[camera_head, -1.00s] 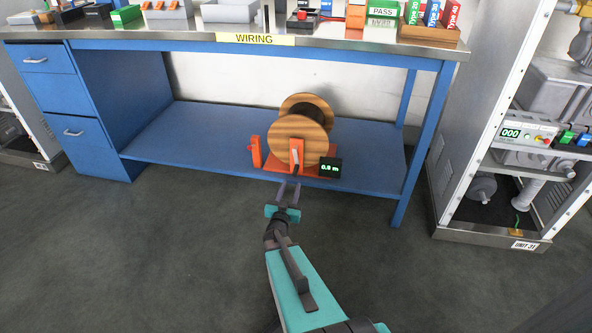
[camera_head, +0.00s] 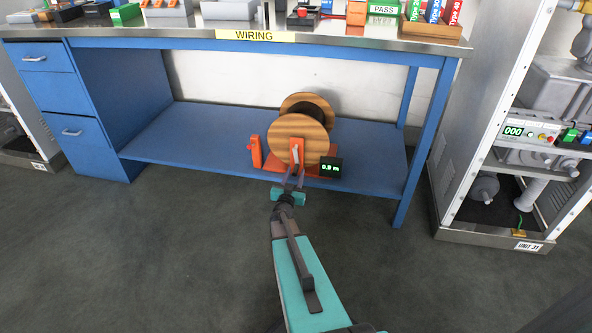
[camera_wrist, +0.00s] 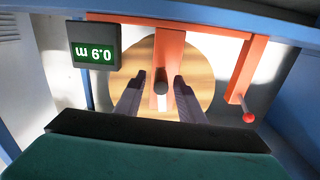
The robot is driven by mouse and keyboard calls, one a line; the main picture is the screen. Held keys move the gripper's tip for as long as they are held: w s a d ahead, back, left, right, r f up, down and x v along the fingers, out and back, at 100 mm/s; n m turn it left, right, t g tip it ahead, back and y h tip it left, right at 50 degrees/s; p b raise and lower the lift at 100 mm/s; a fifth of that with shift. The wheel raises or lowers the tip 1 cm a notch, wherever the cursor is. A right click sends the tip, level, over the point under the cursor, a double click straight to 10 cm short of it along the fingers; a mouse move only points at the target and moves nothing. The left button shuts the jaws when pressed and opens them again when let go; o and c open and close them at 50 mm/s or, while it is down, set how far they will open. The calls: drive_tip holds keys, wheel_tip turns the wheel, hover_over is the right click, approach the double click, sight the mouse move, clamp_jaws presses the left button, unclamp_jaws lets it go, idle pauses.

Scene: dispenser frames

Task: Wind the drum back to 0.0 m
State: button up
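The cable drum (camera_head: 297,126), with wooden flanges, stands in an orange frame on the bench's lower shelf. In the wrist view the wooden flange (camera_wrist: 203,62) lies behind my fingers. A dark crank handle (camera_wrist: 160,82) points toward the wrist camera in front of an orange upright. My gripper (camera_head: 293,170) is at the drum's front; in the wrist view its two fingers (camera_wrist: 156,82) are apart, one on each side of the handle, with gaps visible. The display (camera_head: 330,167) beside the drum appears to read 0.9 m; it appears upside down in the wrist view (camera_wrist: 93,47).
An orange post (camera_head: 256,152) with a red knob (camera_wrist: 249,117) stands beside the drum. The blue shelf (camera_head: 190,140) is otherwise clear. The worktop (camera_head: 150,33) overhangs it, and a blue bench leg (camera_head: 424,145) stands at right. An equipment rack (camera_head: 490,245) is further right.

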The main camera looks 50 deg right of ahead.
sight(298, 166)
drive_tip(key=shift+b+x, duration=0.7)
drive_tip(key=shift+x, duration=2)
